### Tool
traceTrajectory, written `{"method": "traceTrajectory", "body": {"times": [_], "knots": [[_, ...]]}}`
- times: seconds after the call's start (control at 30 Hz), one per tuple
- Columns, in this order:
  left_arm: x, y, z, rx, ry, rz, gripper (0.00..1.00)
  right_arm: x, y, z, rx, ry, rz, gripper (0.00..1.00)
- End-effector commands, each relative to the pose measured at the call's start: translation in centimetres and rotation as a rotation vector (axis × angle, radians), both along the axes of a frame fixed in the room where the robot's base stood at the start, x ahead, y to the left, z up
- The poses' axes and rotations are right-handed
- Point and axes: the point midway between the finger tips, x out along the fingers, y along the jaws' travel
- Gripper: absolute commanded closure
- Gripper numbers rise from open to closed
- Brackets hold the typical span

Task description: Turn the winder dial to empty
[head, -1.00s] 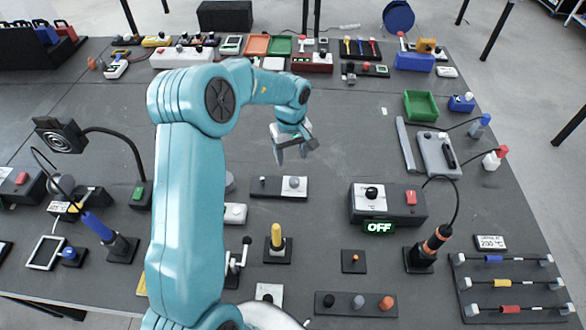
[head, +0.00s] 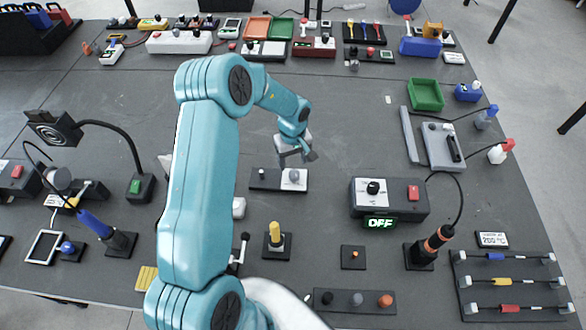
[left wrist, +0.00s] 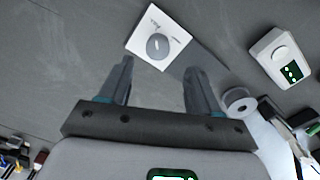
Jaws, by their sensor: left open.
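The winder dial is a grey round knob (head: 294,176) on a white plate, at the right end of a dark flat base (head: 265,181) near the middle of the table. In the left wrist view the knob (left wrist: 158,46) on its white plate shows just beyond the fingertips, with small marks around it too small to read. My left gripper (head: 296,158) is open and empty, pointing down just behind and above the dial. Its fingers also show apart in the left wrist view (left wrist: 160,68). No contact with the knob is visible. My right gripper is not in view.
A box with a black knob, red button and OFF display (head: 389,200) stands to the right. A white device (head: 238,208) sits near the dial, partly hidden by my left arm. A yellow-handled lever (head: 275,240) stands in front. The table behind the dial is mostly clear.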

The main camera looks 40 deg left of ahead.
Motion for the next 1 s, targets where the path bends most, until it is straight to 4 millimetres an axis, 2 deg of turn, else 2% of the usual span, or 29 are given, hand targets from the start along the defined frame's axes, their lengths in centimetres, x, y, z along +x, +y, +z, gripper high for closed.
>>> {"method": "traceTrajectory", "body": {"times": [0.1, 0.3, 0.43, 0.7, 0.73, 0.8, 0.9, 1.0], "knots": [[0.0, 0.0, -2.7, -0.002, 0.003, 0.000, 0.37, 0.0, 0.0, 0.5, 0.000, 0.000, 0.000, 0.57], [0.2, 0.1, -5.6, -0.001, 0.000, 0.001, 0.37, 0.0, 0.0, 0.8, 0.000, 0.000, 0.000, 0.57], [0.3, 0.2, -6.5, 0.000, 0.000, 0.001, 0.37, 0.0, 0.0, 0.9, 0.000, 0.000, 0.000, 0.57], [0.3, 0.2, -6.6, 0.001, -0.001, 0.000, 0.37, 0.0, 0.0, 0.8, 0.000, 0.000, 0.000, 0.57], [0.3, 0.2, -6.6, 0.001, -0.001, 0.000, 0.44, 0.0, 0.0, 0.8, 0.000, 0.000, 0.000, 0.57], [0.3, 0.2, -6.6, 0.001, -0.001, 0.000, 0.67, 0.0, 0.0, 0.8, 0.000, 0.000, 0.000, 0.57], [0.3, 0.2, -6.6, 0.001, -0.001, 0.000, 0.93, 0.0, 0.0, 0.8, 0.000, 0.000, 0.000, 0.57], [0.3, 0.2, -6.6, 0.001, -0.001, 0.001, 0.93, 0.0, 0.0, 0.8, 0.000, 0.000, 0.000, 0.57]]}}
